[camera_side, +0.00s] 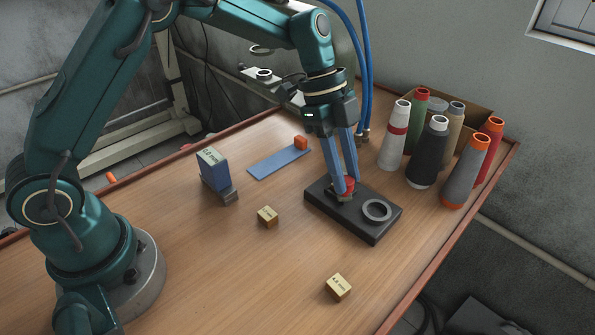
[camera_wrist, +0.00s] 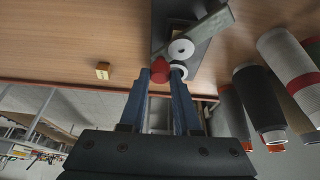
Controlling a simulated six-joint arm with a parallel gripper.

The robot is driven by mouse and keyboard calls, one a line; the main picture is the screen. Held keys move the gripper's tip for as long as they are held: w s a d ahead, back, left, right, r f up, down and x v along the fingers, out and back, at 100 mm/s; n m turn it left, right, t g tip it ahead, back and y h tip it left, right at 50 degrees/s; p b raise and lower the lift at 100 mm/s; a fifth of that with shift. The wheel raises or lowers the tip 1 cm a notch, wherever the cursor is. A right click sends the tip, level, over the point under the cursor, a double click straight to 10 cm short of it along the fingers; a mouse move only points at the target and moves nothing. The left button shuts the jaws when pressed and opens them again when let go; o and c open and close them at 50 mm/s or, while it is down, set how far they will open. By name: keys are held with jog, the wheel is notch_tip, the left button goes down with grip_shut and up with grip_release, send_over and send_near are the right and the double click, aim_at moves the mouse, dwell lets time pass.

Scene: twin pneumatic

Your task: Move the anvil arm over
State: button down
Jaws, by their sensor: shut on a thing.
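My gripper (camera_side: 347,189) points down at the dark base block (camera_side: 362,229) on the table. Its blue fingers are shut on a red knob (camera_side: 348,184) at the block's left part. In the wrist view the red knob (camera_wrist: 160,68) shows at the fingertips (camera_wrist: 168,76), partly hidden by them. A grey-green bar (camera_wrist: 210,27) lies across the dark block in that view; it may be the anvil arm. How the bar joins the knob is hard to tell. A grey ring (camera_side: 377,209) sits on the block's right part.
Several thread cones (camera_side: 426,160) stand behind and right of the block.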

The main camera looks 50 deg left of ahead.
jog(key=c, duration=0.6)
grip_release()
jog(key=shift+r, duration=0.15)
jog(key=shift+v, duration=2.5)
